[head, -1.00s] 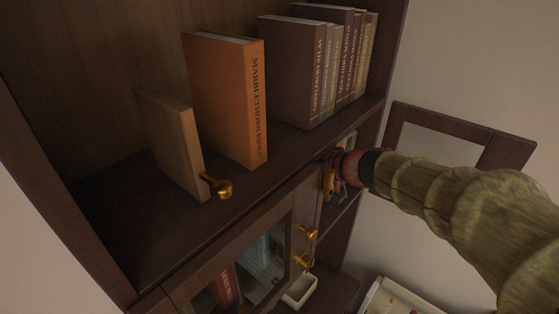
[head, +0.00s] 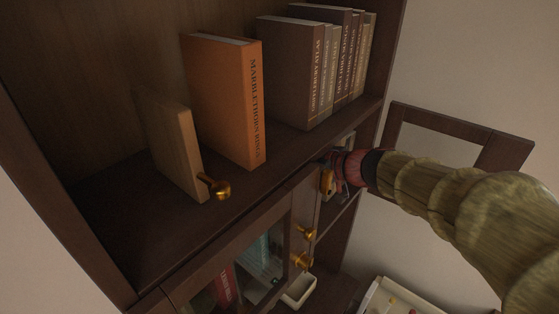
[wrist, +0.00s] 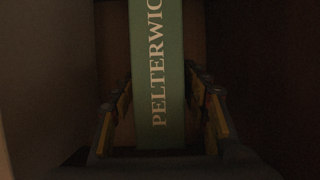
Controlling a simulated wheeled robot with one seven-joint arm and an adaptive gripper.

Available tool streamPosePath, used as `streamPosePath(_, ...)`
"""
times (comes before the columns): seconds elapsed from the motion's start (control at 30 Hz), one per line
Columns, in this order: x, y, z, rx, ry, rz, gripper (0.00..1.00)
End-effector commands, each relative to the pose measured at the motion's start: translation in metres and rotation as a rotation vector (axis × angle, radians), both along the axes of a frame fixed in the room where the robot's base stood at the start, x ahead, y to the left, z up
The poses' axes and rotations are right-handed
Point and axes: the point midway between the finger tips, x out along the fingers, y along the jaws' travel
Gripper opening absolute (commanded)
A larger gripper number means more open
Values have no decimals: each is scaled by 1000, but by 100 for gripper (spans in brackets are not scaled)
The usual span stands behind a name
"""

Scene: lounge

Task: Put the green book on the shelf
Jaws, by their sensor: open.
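The green book (wrist: 158,65) stands upright in the wrist view with its spine facing me and pale letters reading "PELTERWIC" before the frame cuts them off. My gripper (wrist: 162,98) is open, with one finger on each side of the lower spine. Gaps seem to show between the fingers and the book, but the dimness hides any contact. In the head view my gripper (head: 331,177) is low at the cabinet's right part, below the upper shelf (head: 150,235). The green book cannot be made out there. The upper shelf holds an orange book (head: 225,100) and a wooden bookend with a brass knob (head: 175,145).
Several brown and tan books (head: 320,65) stand at the shelf's right end. Bare shelf lies left of the bookend, with a gap between the orange and brown books. A framed door (head: 470,135) stands open at right. A glazed door with brass knobs (head: 305,235) is below.

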Motion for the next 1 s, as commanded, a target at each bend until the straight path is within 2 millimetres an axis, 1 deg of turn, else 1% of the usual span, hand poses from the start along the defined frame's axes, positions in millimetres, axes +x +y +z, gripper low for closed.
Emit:
streamPosePath(0.03, -6, -8, 3, 0, -6, -5, 46)
streamPosePath(0.3, -44, -47, 24, -2, -5, -7, 46)
streamPosePath(0.5, -64, -67, 36, -1, -3, -4, 46)
streamPosePath(0.7, -73, -74, 42, 0, -2, -3, 46)
streamPosePath(1.0, -73, -74, 42, -1, -1, -1, 46)
